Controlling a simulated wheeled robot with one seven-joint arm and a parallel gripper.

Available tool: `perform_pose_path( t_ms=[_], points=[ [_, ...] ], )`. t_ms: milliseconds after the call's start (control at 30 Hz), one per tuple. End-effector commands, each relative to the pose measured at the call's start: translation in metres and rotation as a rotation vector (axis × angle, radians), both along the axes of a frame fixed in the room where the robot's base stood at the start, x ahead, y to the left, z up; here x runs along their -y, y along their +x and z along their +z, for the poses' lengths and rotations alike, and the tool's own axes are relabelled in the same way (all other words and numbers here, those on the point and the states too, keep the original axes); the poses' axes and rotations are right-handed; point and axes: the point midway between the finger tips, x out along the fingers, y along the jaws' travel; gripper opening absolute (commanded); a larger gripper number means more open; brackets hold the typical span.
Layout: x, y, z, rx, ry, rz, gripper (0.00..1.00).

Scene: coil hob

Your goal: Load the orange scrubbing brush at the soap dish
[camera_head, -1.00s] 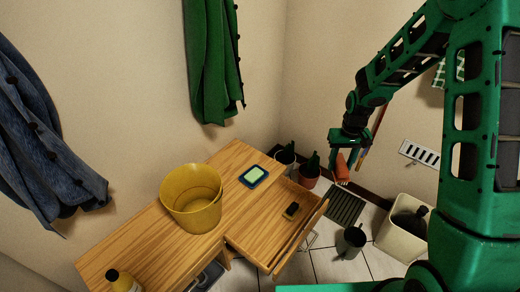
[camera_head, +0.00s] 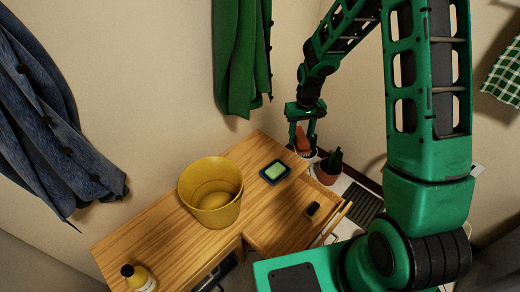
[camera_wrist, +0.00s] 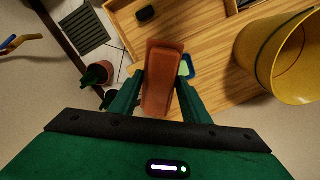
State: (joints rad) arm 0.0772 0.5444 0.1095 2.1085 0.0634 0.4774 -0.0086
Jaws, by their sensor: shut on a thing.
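My gripper (camera_head: 304,137) is shut on the orange scrubbing brush (camera_head: 301,138), whose bristles point down. In the wrist view the orange brush (camera_wrist: 162,78) sits between my two fingers (camera_wrist: 158,95). The soap dish (camera_head: 275,172) is a dark blue tray with a pale green soap in it, on the wooden desk near its back edge. The brush is held in the air, to the right of and beyond the dish in the head view. In the wrist view the brush and a finger partly hide the soap dish (camera_wrist: 186,66).
A yellow bucket (camera_head: 211,194) stands on the desk (camera_head: 157,213) left of the dish. An open drawer (camera_head: 289,225) holds a small dark brush (camera_head: 312,210). A yellow bottle (camera_head: 139,277) stands at the near left. A potted plant (camera_head: 329,170) is on the floor at right. A green cloth hangs behind.

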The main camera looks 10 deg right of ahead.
Motion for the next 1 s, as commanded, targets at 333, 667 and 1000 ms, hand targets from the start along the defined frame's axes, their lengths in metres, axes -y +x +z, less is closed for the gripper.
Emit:
perform_pose_path(
  t_ms=[333, 667, 1000],
  points=[
    [-0.002, 0.0, 0.0, 0.0, -0.001, 0.002, 0.25],
    [-0.017, 0.016, -0.029, -0.004, -0.002, -0.205, 0.25],
    [-0.052, 0.046, -0.103, -0.003, -0.003, -0.748, 0.25]
  ],
)
